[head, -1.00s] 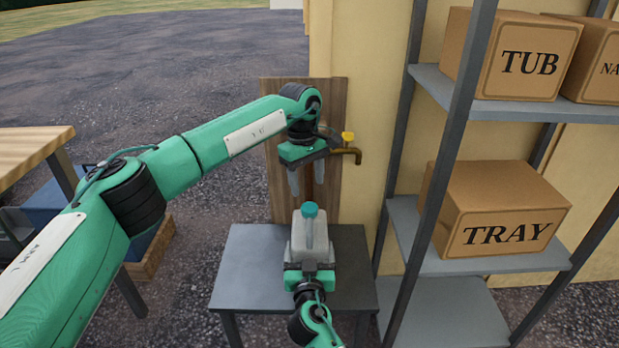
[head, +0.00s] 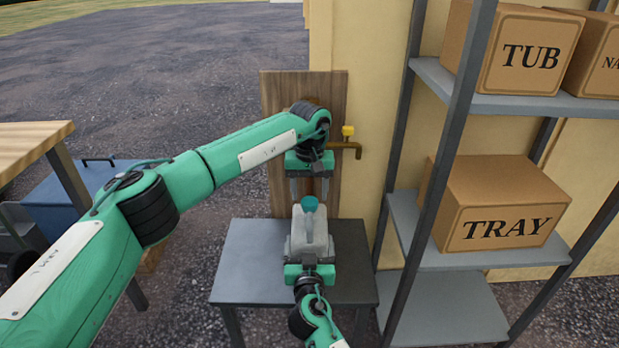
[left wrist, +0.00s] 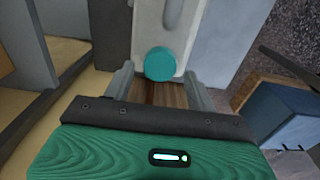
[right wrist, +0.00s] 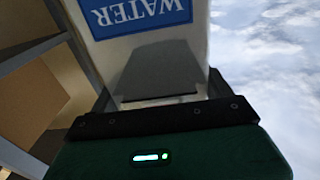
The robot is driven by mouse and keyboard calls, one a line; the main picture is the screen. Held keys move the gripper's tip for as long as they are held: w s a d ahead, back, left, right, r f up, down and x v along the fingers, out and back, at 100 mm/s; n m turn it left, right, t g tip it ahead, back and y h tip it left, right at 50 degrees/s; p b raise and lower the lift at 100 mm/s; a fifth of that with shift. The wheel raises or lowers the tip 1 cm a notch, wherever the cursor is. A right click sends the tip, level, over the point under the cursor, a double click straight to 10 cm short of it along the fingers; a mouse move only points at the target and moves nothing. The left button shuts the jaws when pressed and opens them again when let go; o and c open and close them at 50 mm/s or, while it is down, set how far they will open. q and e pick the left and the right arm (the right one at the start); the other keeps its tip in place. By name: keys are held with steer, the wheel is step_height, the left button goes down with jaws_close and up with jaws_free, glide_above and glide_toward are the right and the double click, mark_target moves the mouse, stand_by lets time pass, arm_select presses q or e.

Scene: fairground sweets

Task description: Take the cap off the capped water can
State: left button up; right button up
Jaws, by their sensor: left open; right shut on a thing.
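The water can (head: 309,243) is a pale grey-white container with a teal cap (head: 309,203) on its top. My right gripper (head: 309,262) is shut on the can's body from the near side, over the small grey table. The right wrist view shows the can's blue WATER label (right wrist: 137,15) upside down. My left gripper (head: 308,192) is open just behind and above the cap, fingers down. In the left wrist view the cap (left wrist: 160,64) shows ahead, between the lines of the two fingers, with the can (left wrist: 158,20) beyond. I cannot tell whether the fingers touch the cap.
The grey table (head: 245,265) is otherwise bare. A brass tap with a yellow handle (head: 347,131) sticks out close right of my left gripper, by a wooden board (head: 275,120). A metal shelf (head: 440,250) with cardboard boxes (head: 497,205) stands at the right.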

mark_target(308, 203)
arm_select(q)
steer(key=shift+f, duration=1.25)
